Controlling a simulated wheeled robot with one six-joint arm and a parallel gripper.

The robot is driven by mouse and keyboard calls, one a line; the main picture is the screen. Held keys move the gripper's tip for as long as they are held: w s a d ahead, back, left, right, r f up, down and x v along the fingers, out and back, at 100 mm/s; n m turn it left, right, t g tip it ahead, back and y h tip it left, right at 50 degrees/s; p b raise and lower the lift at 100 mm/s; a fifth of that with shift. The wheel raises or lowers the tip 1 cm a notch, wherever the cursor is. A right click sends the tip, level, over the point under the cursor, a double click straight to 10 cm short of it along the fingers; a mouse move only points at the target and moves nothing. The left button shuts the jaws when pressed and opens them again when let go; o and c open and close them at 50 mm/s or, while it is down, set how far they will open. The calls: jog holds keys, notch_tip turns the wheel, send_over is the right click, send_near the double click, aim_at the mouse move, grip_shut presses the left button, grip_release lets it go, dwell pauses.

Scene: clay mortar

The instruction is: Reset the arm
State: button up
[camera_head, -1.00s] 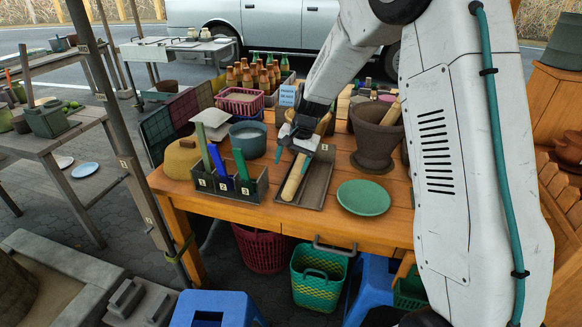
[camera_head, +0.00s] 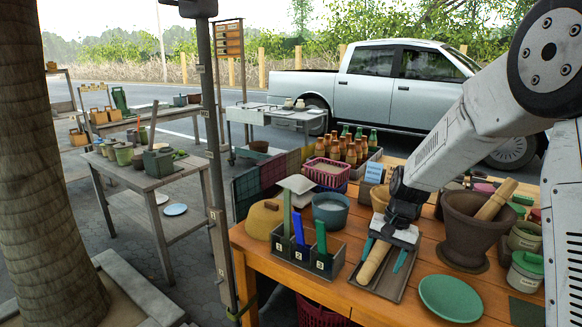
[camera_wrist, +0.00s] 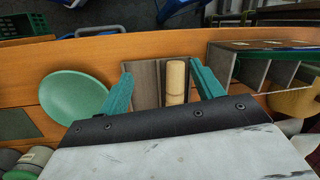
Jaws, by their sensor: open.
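My gripper (camera_head: 385,258) is over the dark tray on the orange wooden table (camera_head: 262,267). Its two teal fingers are spread apart with nothing gripped between them; the wrist view shows them open too (camera_wrist: 160,82). A pale wooden pestle (camera_head: 372,264) lies in the tray (camera_head: 394,285), below and between the fingers. In the wrist view the pestle (camera_wrist: 177,80) shows near the right finger, and I cannot tell whether they touch. A second pestle (camera_head: 497,198) stands tilted in the brown clay mortar (camera_head: 470,232) to the right.
A numbered divided box (camera_head: 300,257) with coloured tools stands left of the tray. A green plate (camera_head: 450,297) lies to the right. Behind are a blue-grey bowl (camera_head: 331,208), a pink basket (camera_head: 325,172) and several bottles. A post (camera_head: 213,150) stands left of the table.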

jog(key=s+r+n, duration=0.1)
jog(key=s+r, duration=0.4)
jog(key=s, duration=0.6)
jog(key=s+r+n+t+h, duration=0.1)
jog(key=s+r+n, duration=0.1)
jog(key=s+r, duration=0.4)
jog(key=s+d+r+n+t+h, duration=0.1)
jog(key=s+r, duration=0.5)
jog(key=s, duration=0.9)
jog(key=shift+s+r+n, duration=0.2)
jog(key=shift+s+n, duration=0.2)
jog(key=shift+n, duration=0.1)
